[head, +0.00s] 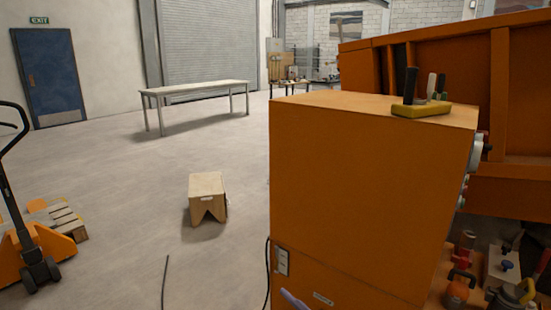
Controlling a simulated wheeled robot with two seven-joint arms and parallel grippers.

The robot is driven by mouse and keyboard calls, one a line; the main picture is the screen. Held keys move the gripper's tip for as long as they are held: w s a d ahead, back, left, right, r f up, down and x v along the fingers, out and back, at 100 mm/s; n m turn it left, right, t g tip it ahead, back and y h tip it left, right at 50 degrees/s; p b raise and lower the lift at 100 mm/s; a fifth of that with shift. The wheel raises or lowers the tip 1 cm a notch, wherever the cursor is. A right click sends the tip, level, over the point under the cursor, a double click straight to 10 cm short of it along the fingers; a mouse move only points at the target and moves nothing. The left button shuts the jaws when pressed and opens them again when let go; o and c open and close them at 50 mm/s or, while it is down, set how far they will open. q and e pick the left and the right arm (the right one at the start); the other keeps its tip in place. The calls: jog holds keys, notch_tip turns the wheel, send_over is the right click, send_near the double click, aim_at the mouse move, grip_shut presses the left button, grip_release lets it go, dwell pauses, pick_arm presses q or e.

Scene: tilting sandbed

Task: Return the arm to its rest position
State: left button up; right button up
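Neither of my grippers shows in the head view, and no part I can surely name as my arm is in sight. A large orange machine cabinet (365,190) fills the middle right of the view. On its top lies a yellow piece with upright black handles (420,108). A small pale lavender piece (293,299) pokes in at the bottom edge in front of the cabinet; I cannot tell what it belongs to.
A tilted orange bed (445,70) stands behind the cabinet. Tools and clamps (460,288) crowd the lower right. A wooden stool (207,192) stands on open floor. A pallet jack (32,240) is at left, a long table (195,88) farther back.

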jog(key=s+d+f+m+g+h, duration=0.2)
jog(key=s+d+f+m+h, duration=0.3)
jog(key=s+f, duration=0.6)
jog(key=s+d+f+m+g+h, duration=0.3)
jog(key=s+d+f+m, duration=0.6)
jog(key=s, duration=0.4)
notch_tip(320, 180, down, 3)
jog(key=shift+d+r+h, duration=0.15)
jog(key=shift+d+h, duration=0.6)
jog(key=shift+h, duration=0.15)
